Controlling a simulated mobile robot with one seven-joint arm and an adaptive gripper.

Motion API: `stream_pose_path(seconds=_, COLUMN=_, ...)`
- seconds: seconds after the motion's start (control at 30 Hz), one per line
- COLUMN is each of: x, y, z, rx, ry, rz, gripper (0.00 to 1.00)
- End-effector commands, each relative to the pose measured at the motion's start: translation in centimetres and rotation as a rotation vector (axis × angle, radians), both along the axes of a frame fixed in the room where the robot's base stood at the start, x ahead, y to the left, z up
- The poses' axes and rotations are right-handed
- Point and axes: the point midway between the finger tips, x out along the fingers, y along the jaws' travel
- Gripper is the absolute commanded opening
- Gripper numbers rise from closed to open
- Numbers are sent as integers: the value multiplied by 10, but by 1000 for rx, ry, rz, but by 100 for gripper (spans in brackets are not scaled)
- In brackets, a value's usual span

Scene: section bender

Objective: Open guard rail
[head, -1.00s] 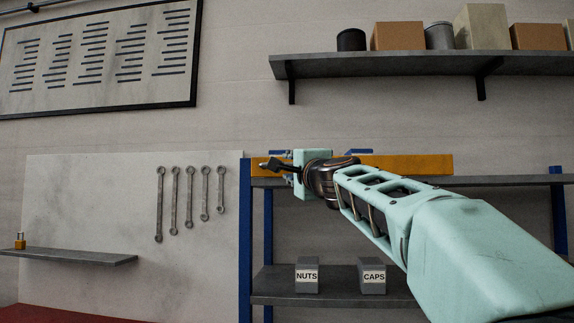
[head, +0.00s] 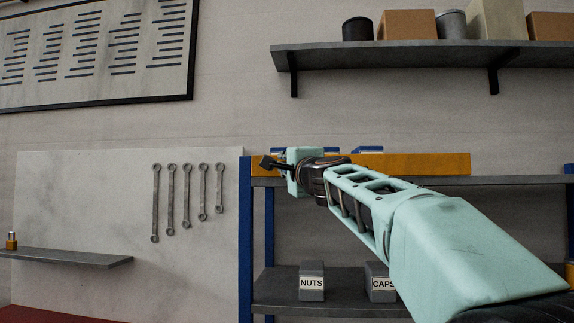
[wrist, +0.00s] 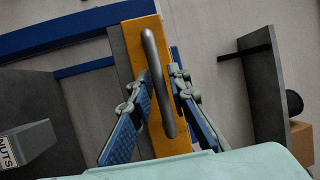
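The guard rail (head: 420,163) is a long yellow-orange bar lying level along the top of the blue-legged rack in the head view. In the wrist view the yellow rail (wrist: 150,28) runs upright through the middle, with a grey curved handle (wrist: 157,80) on its face. My gripper (wrist: 161,82) is open, one finger on each side of the handle. The fingers look apart from the handle; whether either touches the rail I cannot tell. In the head view my arm hides part of the rail and the handle.
Grey bins marked NUTS (head: 312,283) and CAPS (head: 380,283) stand on the rack's lower shelf. A wall shelf (head: 420,56) with boxes and cans hangs above. Several wrenches (head: 187,195) hang left of the rack. A small shelf (head: 75,258) holds a padlock-like object (head: 11,241).

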Motion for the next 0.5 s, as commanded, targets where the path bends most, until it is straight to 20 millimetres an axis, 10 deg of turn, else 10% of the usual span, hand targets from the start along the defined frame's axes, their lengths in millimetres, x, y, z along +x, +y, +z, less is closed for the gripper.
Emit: stream_pose_path(seconds=0.5, x=0, y=0, z=0, rx=0, ry=0, rz=0, gripper=0)
